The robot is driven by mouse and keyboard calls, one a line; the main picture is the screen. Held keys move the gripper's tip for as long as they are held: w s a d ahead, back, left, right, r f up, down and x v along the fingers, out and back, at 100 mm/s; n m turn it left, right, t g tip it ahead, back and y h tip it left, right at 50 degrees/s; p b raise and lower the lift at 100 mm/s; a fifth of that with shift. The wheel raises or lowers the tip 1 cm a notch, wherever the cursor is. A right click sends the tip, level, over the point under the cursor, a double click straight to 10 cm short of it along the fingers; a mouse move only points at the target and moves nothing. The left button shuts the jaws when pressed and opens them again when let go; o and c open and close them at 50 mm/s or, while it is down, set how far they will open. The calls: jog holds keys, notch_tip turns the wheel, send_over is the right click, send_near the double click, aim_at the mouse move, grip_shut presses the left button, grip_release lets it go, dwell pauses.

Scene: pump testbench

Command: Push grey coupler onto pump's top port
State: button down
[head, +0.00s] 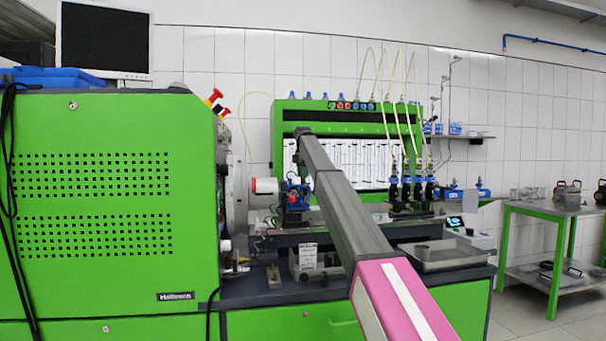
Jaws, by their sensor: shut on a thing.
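A blue pump-like unit (294,198) with small red parts sits on the bench, just left of my arm. My grey and pink arm reaches from the lower right up toward it and covers part of its right side. My gripper does not show; the far end of the arm hides whatever lies behind it. I cannot make out the grey coupler or the pump's top port in this view.
A large green machine cabinet (100,250) fills the left. A white cylinder (265,185) points at the blue unit. A green test panel (345,115) with yellowish hoses stands behind. A metal tray (440,254) lies right of my arm. A side table (540,209) stands far right.

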jog(key=shift+c, duration=2.4)
grip_release()
jog(key=shift+r, duration=0.15)
jog(key=shift+r, duration=3.6)
